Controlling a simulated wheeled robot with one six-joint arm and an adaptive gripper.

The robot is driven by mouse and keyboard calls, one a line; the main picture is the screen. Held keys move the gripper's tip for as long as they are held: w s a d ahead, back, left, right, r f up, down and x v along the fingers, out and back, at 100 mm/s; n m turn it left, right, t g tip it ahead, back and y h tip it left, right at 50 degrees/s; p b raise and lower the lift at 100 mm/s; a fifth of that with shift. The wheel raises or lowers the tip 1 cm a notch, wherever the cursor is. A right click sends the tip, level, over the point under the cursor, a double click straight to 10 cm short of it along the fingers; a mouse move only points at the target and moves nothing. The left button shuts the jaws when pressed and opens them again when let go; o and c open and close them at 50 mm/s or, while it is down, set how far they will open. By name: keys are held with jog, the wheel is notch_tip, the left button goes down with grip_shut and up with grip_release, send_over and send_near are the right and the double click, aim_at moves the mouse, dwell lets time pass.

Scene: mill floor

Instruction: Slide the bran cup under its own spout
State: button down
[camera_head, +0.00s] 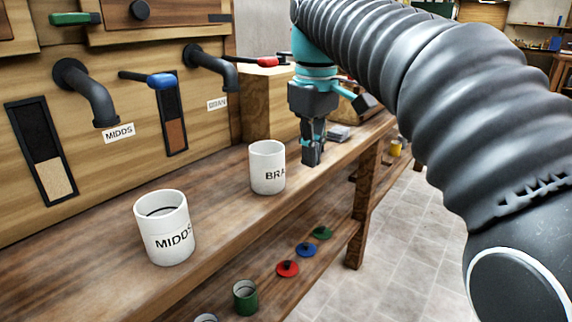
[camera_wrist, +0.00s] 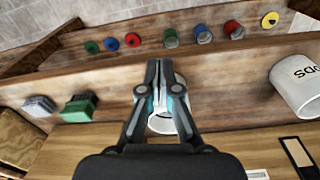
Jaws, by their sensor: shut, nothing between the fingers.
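The white bran cup (camera_head: 267,168) stands upright on the wooden bench, with its partly visible label facing outward. The bran spout (camera_head: 217,66), a dark bent pipe, comes out of the wooden panel behind it, further back and left, above a BRAN label (camera_head: 217,104). The cup stands out in front of this spout, not beneath it. My gripper (camera_head: 312,157) points down just right of the cup, its fingers shut and empty. In the wrist view my closed fingers (camera_wrist: 160,72) hide much of the cup (camera_wrist: 161,125); I cannot tell whether they touch it.
The white MIDDS cup (camera_head: 165,230) stands on the bench at front left, near the midds spout (camera_head: 86,92). A wooden box (camera_head: 268,105) stands at the back. Coloured lids and a green can (camera_head: 245,297) lie on the lower shelf. Bench is clear between the cups.

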aim_at(287, 194)
jog(key=shift+n, duration=0.4)
jog(key=f, duration=0.3)
jog(key=a+f+b, duration=0.1)
jog(key=f, duration=0.1)
jog(key=w+f+b, duration=0.1)
jog(key=f, duration=0.2)
jog(key=shift+a+f, duration=0.15)
jog(key=shift+f, duration=0.2)
jog(key=shift+w+a+r, duration=0.2)
jog(key=shift+w+a, duration=1.2)
jog(key=shift+a, duration=0.05)
